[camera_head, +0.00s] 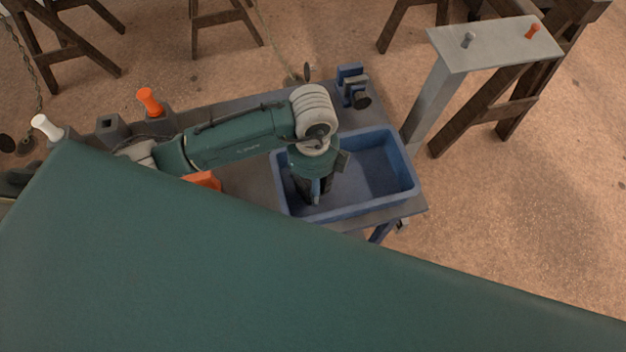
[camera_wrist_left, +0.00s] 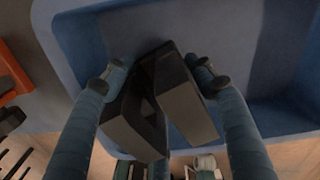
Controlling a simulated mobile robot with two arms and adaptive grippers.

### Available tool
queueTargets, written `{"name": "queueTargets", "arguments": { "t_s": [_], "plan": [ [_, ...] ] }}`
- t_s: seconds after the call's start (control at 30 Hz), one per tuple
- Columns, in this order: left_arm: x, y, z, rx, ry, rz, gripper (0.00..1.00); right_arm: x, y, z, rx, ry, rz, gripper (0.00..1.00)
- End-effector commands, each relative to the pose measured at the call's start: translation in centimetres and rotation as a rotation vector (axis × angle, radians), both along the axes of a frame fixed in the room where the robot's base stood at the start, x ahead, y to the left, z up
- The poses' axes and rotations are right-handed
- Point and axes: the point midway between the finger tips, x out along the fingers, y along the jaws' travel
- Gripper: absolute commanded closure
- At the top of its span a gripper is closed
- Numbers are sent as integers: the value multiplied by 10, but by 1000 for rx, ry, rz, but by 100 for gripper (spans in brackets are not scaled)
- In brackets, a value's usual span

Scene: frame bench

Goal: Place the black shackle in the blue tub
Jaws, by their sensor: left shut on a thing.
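The blue tub (camera_head: 358,207) stands on the grey bench at its right end. My left gripper (camera_head: 315,194) points down into the left part of the tub's opening. In the left wrist view, the left gripper (camera_wrist_left: 158,74) is shut on the black shackle (camera_wrist_left: 184,95), a dark angular U-shaped piece between the two fingers. The blue tub (camera_wrist_left: 80,35) lies behind and around the shackle there. I cannot tell whether the shackle touches the tub floor. In the head view the shackle cannot be told apart from the dark fingers. My right gripper is not in view.
A blue and black vice-like tool (camera_head: 352,86) stands behind the tub. An orange object (camera_head: 204,181) lies left of the tub, and an orange-handled item (camera_head: 150,102) stands further left. A grey stand (camera_head: 495,42) is at the back right. The tub's right part looks empty.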

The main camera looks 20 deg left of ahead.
Motion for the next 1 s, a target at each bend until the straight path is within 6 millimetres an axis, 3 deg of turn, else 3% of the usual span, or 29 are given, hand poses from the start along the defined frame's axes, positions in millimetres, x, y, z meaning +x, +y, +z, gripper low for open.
{"name": "queueTargets", "arguments": {
  "t_s": [0.43, 0.47, 0.53, 0.83, 1.0],
  "plan": [
    [0, -1, -9, -1, -2, -2, 92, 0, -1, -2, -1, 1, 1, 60],
    [0, 0, -9, 0, 0, -1, 40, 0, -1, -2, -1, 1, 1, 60],
    [0, 0, -8, 0, 0, -2, 26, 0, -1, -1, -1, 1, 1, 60],
    [0, 0, -7, 0, 0, -1, 25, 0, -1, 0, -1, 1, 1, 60],
    [2, -1, 6, -3, -5, -1, 25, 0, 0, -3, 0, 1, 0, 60]
  ]
}}
